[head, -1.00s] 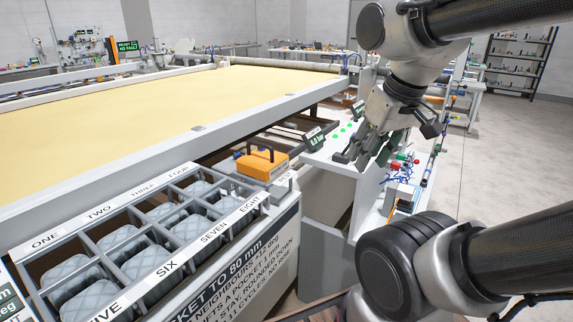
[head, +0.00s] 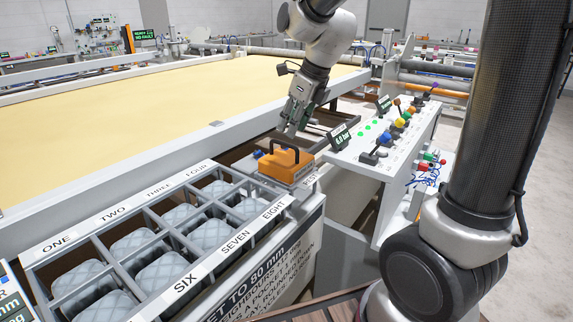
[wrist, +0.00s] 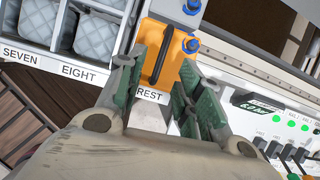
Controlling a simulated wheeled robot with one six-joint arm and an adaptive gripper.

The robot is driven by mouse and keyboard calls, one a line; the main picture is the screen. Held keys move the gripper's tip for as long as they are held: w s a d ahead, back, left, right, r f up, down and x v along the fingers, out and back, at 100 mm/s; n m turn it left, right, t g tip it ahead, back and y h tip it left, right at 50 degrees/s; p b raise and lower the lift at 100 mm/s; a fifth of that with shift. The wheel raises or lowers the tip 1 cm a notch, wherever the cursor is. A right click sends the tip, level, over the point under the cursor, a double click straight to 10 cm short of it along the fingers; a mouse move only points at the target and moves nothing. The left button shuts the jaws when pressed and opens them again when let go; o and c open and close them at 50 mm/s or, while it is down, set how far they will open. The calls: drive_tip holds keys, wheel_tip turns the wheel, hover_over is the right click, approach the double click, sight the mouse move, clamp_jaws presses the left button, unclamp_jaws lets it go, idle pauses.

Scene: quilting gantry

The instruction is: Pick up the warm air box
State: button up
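The warm air box is an orange box (head: 286,164) with a black handle on top. It sits on the spot labelled REST, at the right end of the compartment tray. It also shows in the wrist view (wrist: 165,55), with blue fittings at its far side. My gripper (head: 291,128) is above and just behind the box in the head view, pointing down. In the wrist view my gripper (wrist: 155,85) has its two green-padded fingers apart, with the box's handle lying beyond and between them. Nothing is held. The fingers appear apart from the handle.
The tray (head: 160,205) has numbered compartments holding several grey quilted blocks. A control shelf (head: 375,163) with coloured levers and a green-lit display (head: 340,137) stands right of the box. The gantry rail (head: 180,142) and yellow quilt bed lie behind.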

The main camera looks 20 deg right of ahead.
sight(284, 144)
drive_tip(key=shift+m, duration=0.3)
drive_tip(key=x, duration=0.8)
drive_tip(key=shift+w+f, duration=0.1)
drive_tip(key=shift+w, duration=0.1)
clamp_jaws()
